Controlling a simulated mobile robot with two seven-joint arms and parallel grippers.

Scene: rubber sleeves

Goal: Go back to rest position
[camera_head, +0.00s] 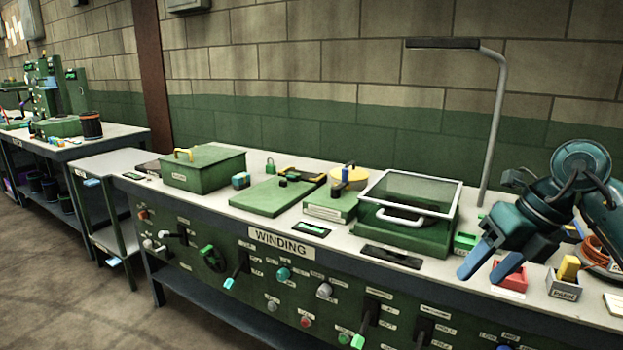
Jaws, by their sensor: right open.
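My right gripper (491,264) is in the head view at the right, above the front right part of the winding bench (450,272). The fingers point down and to the left. My left gripper is not in view. I cannot make out any rubber sleeves.
A green box with a clear lid (412,193) and a tall grey lamp post (494,125) stand left of the gripper. A grey bin (562,289) holding a yellow block is to its right. A green lidded box (203,168) stands at the bench's left end.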

